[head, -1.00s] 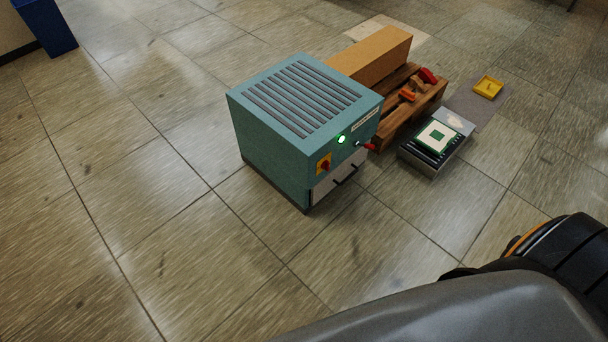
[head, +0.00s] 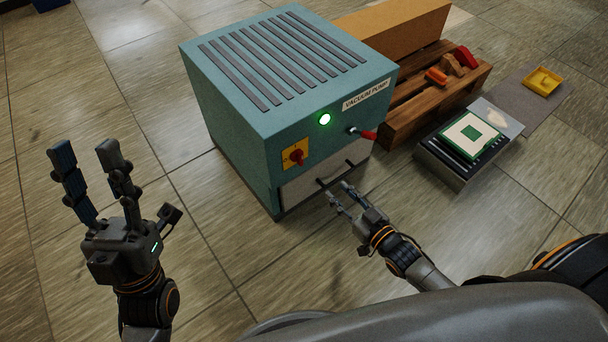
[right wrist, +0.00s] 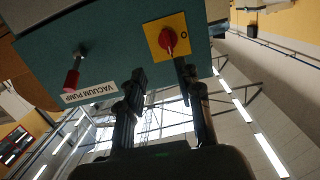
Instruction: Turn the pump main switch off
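The teal vacuum pump (head: 235,125) stands on the floor ahead. Its main switch (head: 298,158) is a red knob on a yellow plate, on the front face. In the right wrist view the knob (right wrist: 168,40) is near the top, with an "O" mark on the plate beside it. My right gripper (head: 342,194) is open and empty, low in front of the pump's pale lower panel. In the right wrist view its fingers (right wrist: 159,72) are spread, with the knob a little beyond the gap between the tips. My left gripper (head: 84,150) is open and empty, left of the pump.
A green lamp (head: 325,119) is lit on the pump. A wooden pallet (head: 405,120) and a grey unit (head: 455,171) stand to the right. The floor left is clear.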

